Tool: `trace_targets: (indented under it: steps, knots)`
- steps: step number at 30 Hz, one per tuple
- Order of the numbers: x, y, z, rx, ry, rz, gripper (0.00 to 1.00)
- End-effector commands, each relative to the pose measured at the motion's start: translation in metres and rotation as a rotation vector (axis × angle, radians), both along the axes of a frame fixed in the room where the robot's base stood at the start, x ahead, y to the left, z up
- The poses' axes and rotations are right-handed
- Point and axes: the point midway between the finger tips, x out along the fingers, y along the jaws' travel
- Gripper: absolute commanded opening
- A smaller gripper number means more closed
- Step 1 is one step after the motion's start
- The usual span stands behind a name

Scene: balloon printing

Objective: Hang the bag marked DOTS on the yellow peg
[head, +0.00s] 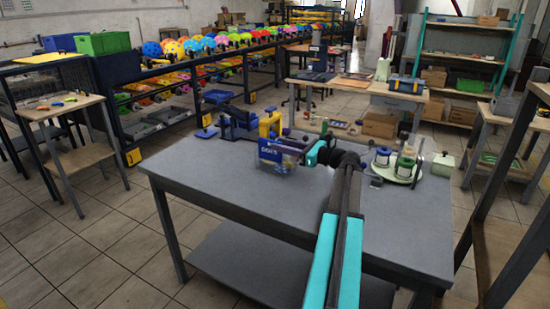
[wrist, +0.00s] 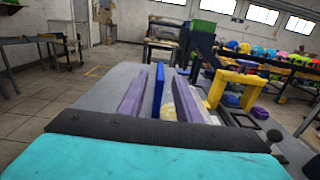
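The bag marked DOTS (head: 280,155) is clear with a blue header and stands out upright over the grey table in the head view. In the wrist view its blue header (wrist: 158,90) lies between the two purple fingers of my gripper (wrist: 160,98), with a gap visible on each side. My gripper looks open around it; contact is not clear. Yellowish contents (wrist: 170,110) show beside the right finger. A yellow arched part (head: 270,124) stands just behind the bag, and shows right of my fingers in the wrist view (wrist: 236,78). I cannot make out a separate yellow peg.
The grey table (head: 205,172) is clear at its left and front. A blue device (head: 236,122) stands beside the yellow part. A round tray (head: 401,174) with spools and a pale green box (head: 443,164) are at the right.

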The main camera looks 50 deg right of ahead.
Motion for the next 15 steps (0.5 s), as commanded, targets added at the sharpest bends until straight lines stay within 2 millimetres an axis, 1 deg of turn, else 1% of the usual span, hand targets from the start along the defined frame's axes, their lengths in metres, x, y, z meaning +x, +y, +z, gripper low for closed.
trace_targets:
  steps: [11, 15]
  knots:
    - [0.0013, 0.0, 0.0, 0.0, 0.0, -0.001, 0.31]
    - [0.0095, 0.0018, 0.0002, 0.0, 0.0, 0.0, 0.31]
